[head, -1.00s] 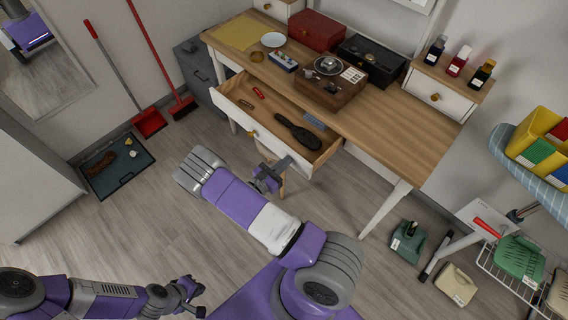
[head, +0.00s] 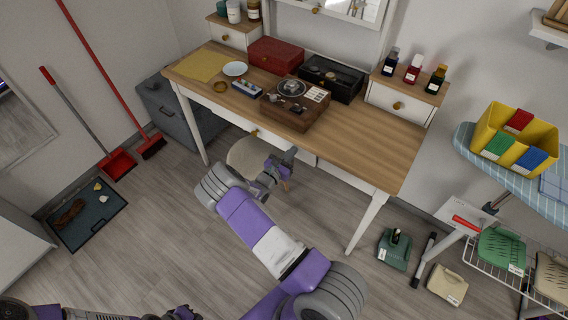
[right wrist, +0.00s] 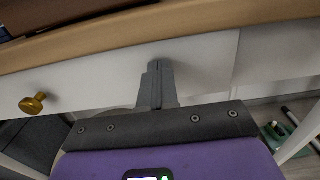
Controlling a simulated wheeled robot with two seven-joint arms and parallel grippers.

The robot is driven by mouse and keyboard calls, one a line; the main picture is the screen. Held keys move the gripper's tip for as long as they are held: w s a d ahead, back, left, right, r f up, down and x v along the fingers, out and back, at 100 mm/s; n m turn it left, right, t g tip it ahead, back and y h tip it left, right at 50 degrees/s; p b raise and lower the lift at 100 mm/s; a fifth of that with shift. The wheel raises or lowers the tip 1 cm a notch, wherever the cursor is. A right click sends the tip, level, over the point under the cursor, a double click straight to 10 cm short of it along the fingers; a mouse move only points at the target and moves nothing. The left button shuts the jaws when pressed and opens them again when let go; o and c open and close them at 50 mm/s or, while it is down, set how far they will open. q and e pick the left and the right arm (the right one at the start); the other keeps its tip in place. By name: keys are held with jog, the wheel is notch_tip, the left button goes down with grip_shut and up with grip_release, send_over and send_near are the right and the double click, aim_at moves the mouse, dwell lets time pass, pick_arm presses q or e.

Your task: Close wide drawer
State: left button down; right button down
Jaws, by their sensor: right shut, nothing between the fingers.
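The wide drawer's white front (head: 232,118) sits under the wooden desktop, and its inside no longer shows in the head view. In the right wrist view the drawer front (right wrist: 100,80) looks about level with the panel beside it, with its brass knob (right wrist: 33,103) at the left. My right gripper (head: 291,153) is shut and empty in front of the drawer. In the right wrist view its fingers (right wrist: 157,68) point at the drawer front, touching or very close to it. My left gripper (head: 182,312) is at the bottom edge, partly cut off; its jaws are unclear.
The desktop (head: 370,140) holds a record player (head: 297,103), a red box (head: 276,55) and a black case (head: 331,78). A stool (head: 247,158) stands under the desk behind my right arm. A desk leg (head: 367,222) is to the right.

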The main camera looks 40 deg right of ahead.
jog(key=shift+w+d+r, duration=0.1)
jog(key=shift+d+r, duration=0.05)
jog(key=shift+d, duration=0.3)
jog(key=shift+w+d+r, duration=0.1)
jog(key=shift+d, duration=0.3)
jog(key=shift+d, duration=0.1)
jog(key=p+v, duration=0.3)
jog(key=v, duration=1.1)
jog(key=shift+a+f, duration=0.3)
jog(key=shift+a, duration=0.1)
